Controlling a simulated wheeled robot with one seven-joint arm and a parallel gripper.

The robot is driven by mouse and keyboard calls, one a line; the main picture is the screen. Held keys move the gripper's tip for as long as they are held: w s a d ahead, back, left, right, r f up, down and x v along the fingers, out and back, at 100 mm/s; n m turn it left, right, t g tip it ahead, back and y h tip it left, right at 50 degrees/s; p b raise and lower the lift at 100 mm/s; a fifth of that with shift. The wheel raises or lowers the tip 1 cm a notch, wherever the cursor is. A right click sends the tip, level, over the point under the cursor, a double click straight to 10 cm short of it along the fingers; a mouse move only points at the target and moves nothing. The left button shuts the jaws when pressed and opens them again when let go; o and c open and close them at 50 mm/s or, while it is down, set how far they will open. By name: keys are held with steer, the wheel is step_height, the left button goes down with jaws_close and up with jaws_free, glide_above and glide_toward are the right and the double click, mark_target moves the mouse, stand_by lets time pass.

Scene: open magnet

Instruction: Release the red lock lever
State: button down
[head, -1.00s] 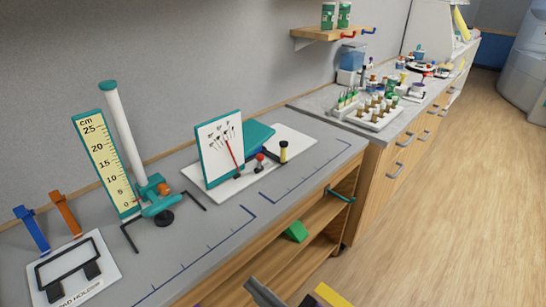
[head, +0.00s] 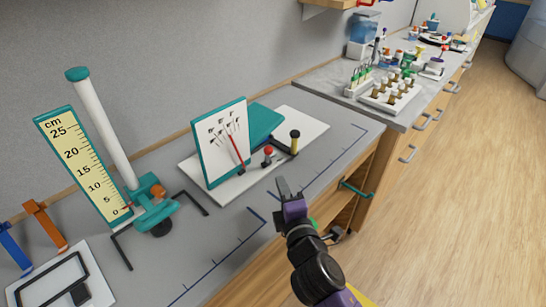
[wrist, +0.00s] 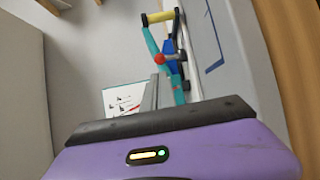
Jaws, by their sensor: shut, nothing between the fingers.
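The lock lever with a red ball knob (head: 268,151) stands on a white base plate (head: 310,145) in front of a teal block. A dark arm with a yellow-topped post (head: 295,136) is just to its right. My gripper (head: 283,186) is shut and empty, above the bench front edge, short of the plate and apart from the lever. In the wrist view the red knob (wrist: 160,59) shows just beyond my fingertips (wrist: 157,80), beside a blue part and a yellow handle (wrist: 158,17). The lever's lower end is hard to make out.
A white card panel (head: 222,140) with a red pointer stands upright left of the knob. A teal stand with a white tube (head: 103,130) and a centimetre scale (head: 82,165) is farther left.

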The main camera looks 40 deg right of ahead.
mark_target(269, 154)
steer(key=p+x, duration=0.2)
steer(key=x, duration=0.9)
